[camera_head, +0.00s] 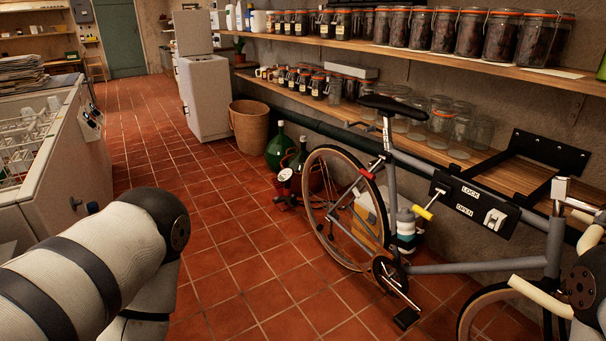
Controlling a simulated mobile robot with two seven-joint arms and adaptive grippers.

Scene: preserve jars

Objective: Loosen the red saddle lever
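A grey bicycle (437,177) with a black saddle (394,106) stands at the right, below the shelves. A small red part (367,174) shows below the saddle, by the top of the rear wheel (312,205). I cannot tell whether it is the saddle lever. A small dark lever-like piece (359,124) sticks out left of the seat post (387,132); its colour is not clearly red. My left arm fills the lower left, and part of my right arm shows at the right edge. Neither gripper is in view, and nothing shows either arm touching the bicycle.
A black wall bracket (540,150) and a panel marked LOCK and OPEN (474,203), with a yellow handle (423,212), are at the frame. Shelves with jars (501,38) run behind. Bottles (280,150) stand left of the rear wheel.

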